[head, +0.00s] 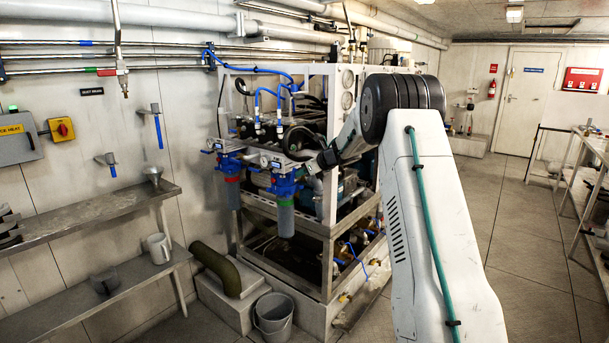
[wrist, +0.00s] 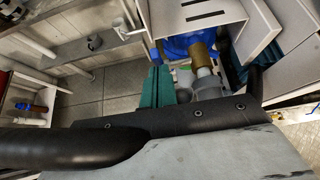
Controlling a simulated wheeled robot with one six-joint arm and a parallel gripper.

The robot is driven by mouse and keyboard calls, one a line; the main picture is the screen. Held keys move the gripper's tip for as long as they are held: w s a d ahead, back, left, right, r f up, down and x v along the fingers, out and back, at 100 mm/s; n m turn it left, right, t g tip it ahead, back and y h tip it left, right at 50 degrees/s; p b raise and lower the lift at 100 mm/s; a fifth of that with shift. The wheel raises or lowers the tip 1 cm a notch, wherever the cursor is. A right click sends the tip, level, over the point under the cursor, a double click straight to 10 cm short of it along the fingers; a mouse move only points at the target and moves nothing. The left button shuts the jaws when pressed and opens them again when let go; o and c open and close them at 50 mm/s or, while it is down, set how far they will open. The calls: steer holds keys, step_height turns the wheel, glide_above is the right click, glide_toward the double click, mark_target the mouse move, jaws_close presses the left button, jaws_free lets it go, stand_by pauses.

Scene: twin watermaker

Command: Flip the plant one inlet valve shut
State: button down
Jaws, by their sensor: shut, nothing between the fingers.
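My gripper (head: 308,168) reaches in from the right to the front of the watermaker, close beside the top of the green-ringed blue filter housing (head: 285,198). In the wrist view its green fingers (wrist: 156,88) are together with nothing held. Just to their right is a blue housing part (wrist: 186,47) with a brass fitting (wrist: 203,55) and a grey round piece below it. A second filter housing with a red ring (head: 229,172) hangs to the left. I cannot make out for certain which part is the inlet valve or how its handle lies.
The watermaker's white frame (head: 335,205) stands around pumps and hoses. Blue hoses (head: 262,92) arch above the housings. Shelves (head: 95,215) line the left wall. A grey bucket (head: 273,311) and a thick elbow pipe (head: 217,267) are on the lower left.

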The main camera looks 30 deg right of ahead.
steer(key=shift+r, duration=0.1)
steer(key=shift+r, duration=0.7)
steer(key=w+r+v, duration=0.1)
steer(key=r+v, duration=0.1)
steer(key=v, duration=0.9)
steer(key=shift+a+r, duration=0.1)
